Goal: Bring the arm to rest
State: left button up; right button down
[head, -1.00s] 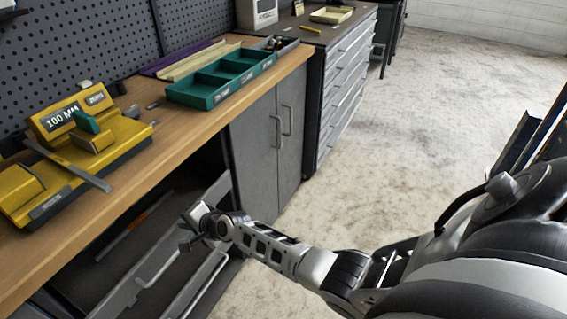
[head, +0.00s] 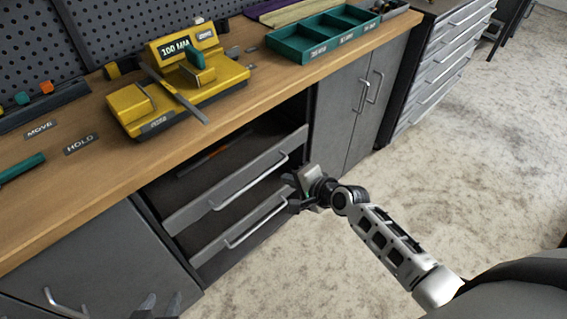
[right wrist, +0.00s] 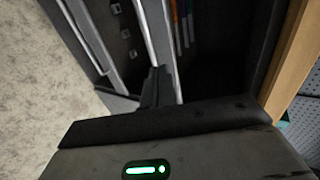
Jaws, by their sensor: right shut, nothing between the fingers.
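My right gripper (head: 292,190) is shut and empty. It hangs in front of the right end of the drawers under the bench, and I cannot tell whether it touches them. In the right wrist view its closed fingers (right wrist: 155,88) point toward the drawer fronts. The right arm stretches in from the lower right. My left gripper (head: 158,305) shows only as two dark fingertips at the bottom edge, with a gap between them; the rest is out of frame.
The upper drawer (head: 235,180) stands open under the wooden bench (head: 95,190); a lower drawer (head: 250,222) is below it. A yellow 100 MM fixture (head: 170,95) and a green tray (head: 320,38) stand on the bench. The floor (head: 470,160) at right is clear.

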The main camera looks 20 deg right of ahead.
jog(key=s+a+n, duration=0.2)
jog(key=s+n, duration=0.6)
jog(key=s, duration=0.2)
jog(key=s+a+r+n+h, duration=0.1)
jog(key=s+a+n, duration=0.1)
jog(key=s+n, duration=0.6)
jog(key=shift+s+a+r+g+h, duration=0.15)
jog(key=shift+s+a+g+h, duration=0.2)
jog(key=shift+s, duration=0.55)
